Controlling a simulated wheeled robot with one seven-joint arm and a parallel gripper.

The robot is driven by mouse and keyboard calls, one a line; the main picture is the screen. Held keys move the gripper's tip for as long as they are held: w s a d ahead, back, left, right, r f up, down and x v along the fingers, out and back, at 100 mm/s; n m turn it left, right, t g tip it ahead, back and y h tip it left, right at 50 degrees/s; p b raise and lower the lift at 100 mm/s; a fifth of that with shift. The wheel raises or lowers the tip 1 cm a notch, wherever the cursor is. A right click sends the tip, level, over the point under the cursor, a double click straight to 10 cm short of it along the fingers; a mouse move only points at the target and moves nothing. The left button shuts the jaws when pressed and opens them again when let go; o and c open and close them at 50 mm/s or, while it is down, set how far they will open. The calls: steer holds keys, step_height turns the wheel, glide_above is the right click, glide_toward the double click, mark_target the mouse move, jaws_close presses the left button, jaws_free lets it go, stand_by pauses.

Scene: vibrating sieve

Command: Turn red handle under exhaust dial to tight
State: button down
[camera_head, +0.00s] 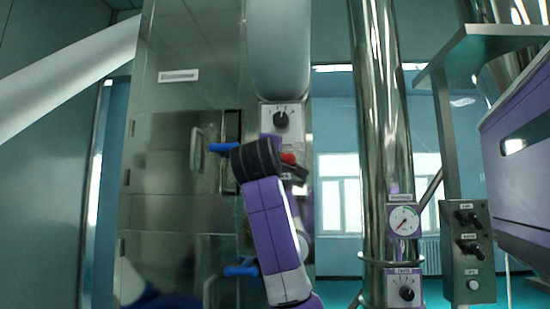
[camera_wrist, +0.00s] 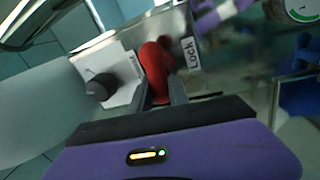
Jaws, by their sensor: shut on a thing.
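The red handle (camera_head: 288,158) shows as a small red patch below a black dial on a white plate (camera_head: 281,119), mostly hidden behind my gripper. In the wrist view the red handle (camera_wrist: 154,66) stands between my two dark fingers, beside a white label reading "Lock" (camera_wrist: 190,53). The black dial (camera_wrist: 99,88) on its white plate is left of the handle there. My gripper (camera_wrist: 159,92) is shut on the red handle's near end. The label of the dial is too small to read in the head view.
A steel cabinet (camera_head: 165,120) with blue latches (camera_head: 222,148) stands left of my arm. A shiny pipe (camera_head: 378,120) with a round gauge (camera_head: 403,221) and another black dial (camera_head: 407,293) is to the right. A control box (camera_head: 468,250) stands farther right.

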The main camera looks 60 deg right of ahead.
steer(key=shift+w+f+n, duration=0.1)
steer(key=shift+f+n, duration=0.05)
steer(key=shift+n, duration=0.75)
steer(key=shift+t, duration=0.3)
steer(key=c, duration=1.3)
jaws_free()
steer(key=shift+a, duration=0.15)
steer(key=b+v, duration=0.3)
steer(key=v, duration=0.4)
steer(key=shift+a, duration=0.3)
